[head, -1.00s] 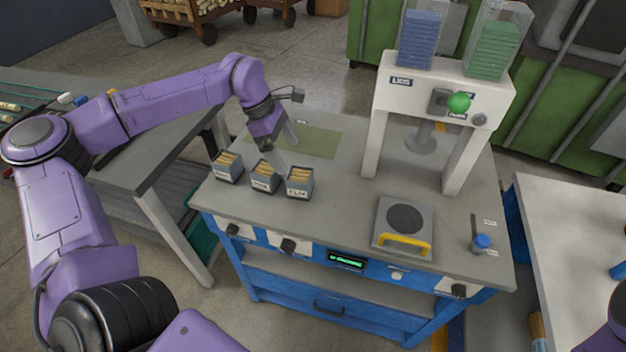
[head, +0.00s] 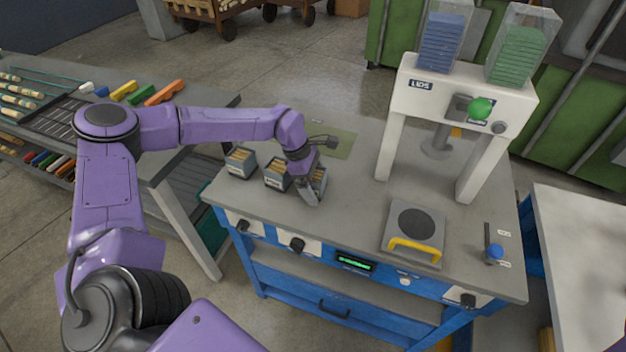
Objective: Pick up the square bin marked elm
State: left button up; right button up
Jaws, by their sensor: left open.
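Three small square grey bins with pale wooden pieces inside stand in a row at the left of the blue workbench (head: 365,222): a left bin (head: 240,165), a middle bin (head: 275,182) and a right bin (head: 321,181). The right bin's label, which looked like ELM a second ago, is now hidden behind my left gripper (head: 311,198). The left gripper is open and points down at the right bin, covering much of it. I cannot tell whether its fingers touch the bin. My right gripper is out of view.
A white lid press (head: 407,100) stands at the back right of the bench. A grey plate with a yellow handle (head: 415,244) and a blue knob (head: 494,252) are at the front right. A green mat (head: 342,143) lies behind the bins.

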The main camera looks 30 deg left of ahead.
pick_arm(q)
jog(key=shift+s, duration=0.1)
jog(key=c, duration=1.1)
jog(key=shift+c, duration=0.2)
